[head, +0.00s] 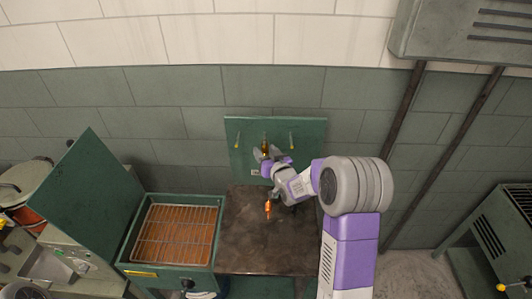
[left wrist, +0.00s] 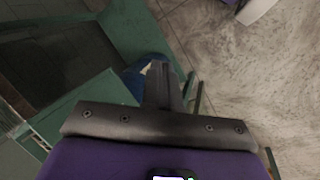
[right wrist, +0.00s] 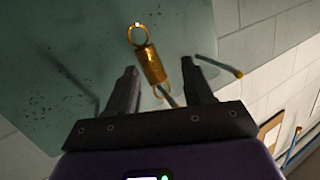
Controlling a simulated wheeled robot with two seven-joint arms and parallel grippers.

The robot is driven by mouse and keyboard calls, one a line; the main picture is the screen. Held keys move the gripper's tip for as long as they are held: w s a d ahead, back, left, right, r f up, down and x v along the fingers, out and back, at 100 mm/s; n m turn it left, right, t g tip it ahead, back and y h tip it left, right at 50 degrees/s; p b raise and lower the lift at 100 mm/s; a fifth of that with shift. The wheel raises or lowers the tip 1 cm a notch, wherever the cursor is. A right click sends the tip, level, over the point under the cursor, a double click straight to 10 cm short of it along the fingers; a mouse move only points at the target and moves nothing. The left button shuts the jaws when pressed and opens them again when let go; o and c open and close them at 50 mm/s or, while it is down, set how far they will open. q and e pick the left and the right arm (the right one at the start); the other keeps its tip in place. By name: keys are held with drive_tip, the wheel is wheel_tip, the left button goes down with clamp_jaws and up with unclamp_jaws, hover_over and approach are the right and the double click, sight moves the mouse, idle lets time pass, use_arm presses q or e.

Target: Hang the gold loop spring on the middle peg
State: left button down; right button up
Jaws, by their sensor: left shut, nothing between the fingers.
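A short grey rod (right wrist: 167,98) shows by the lower ring. I cannot tell whether either ring is around the middle peg. My left gripper (left wrist: 160,75) is shut and empty in the left wrist view.
Pegs stick out at the board's left (head: 237,141) and right (head: 291,140). An orange-handled object (head: 268,208) is over the dark tabletop (head: 245,250). A green box with a wire rack (head: 178,235) and raised lid (head: 75,200) stands left.

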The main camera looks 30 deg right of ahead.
drive_tip(key=shift+s, duration=0.1)
drive_tip(key=v, duration=0.7)
drive_tip(key=shift+s+b, duration=0.15)
drive_tip(key=shift+b, duration=0.25)
